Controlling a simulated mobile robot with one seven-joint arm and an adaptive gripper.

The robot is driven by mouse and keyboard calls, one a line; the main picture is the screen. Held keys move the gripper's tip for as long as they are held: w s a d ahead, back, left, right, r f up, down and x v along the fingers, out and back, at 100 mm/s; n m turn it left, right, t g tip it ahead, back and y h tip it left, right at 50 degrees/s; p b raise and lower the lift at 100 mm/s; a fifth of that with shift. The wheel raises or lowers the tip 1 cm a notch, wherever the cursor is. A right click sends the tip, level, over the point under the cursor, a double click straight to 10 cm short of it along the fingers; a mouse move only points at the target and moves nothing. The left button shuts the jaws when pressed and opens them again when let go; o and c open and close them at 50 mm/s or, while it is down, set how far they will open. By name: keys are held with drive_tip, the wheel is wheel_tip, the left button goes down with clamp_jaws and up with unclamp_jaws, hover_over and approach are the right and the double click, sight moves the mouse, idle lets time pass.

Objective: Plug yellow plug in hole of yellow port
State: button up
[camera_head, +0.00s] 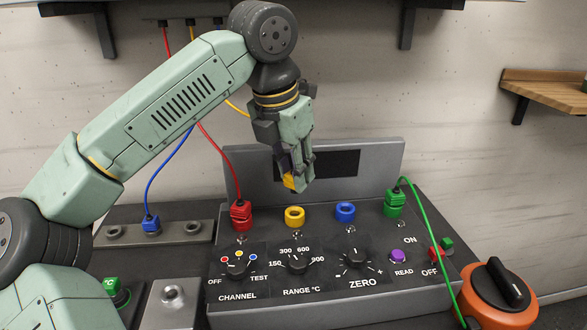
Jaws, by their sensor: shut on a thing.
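My gripper (295,182) is shut on the yellow plug (289,182), which shows partly between the fingers. The plug hangs above the panel, a little above and left of the yellow port (295,215) in the picture, and apart from it. A yellow cable (237,107) runs up and left behind my arm. The yellow port is a ring with an open hole, on the top of the grey control box (225,285). The plug's lower tip is hard to make out.
A red plug (241,213) sits left of the yellow port. An empty blue port (345,211) and a green plug (394,203) are to the right. A dark screen (331,164) stands behind. A blue plug (151,224) sits in a strip at left.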

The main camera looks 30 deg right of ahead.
sight(292, 188)
drive_tip(key=shift+f, duration=0.15)
drive_tip(key=shift+f+b, duration=1.35)
drive_tip(key=shift+f, duration=0.4)
drive_tip(key=shift+f+b, duration=0.7)
drive_tip(key=shift+f, duration=0.25)
drive_tip(key=o, duration=1)
drive_tip(key=shift+r, duration=0.1)
drive_tip(key=shift+r+p, duration=2.9)
drive_tip(key=shift+r, duration=0.8)
drive_tip(key=shift+s+f, duration=0.1)
drive_tip(key=shift+s, duration=0.05)
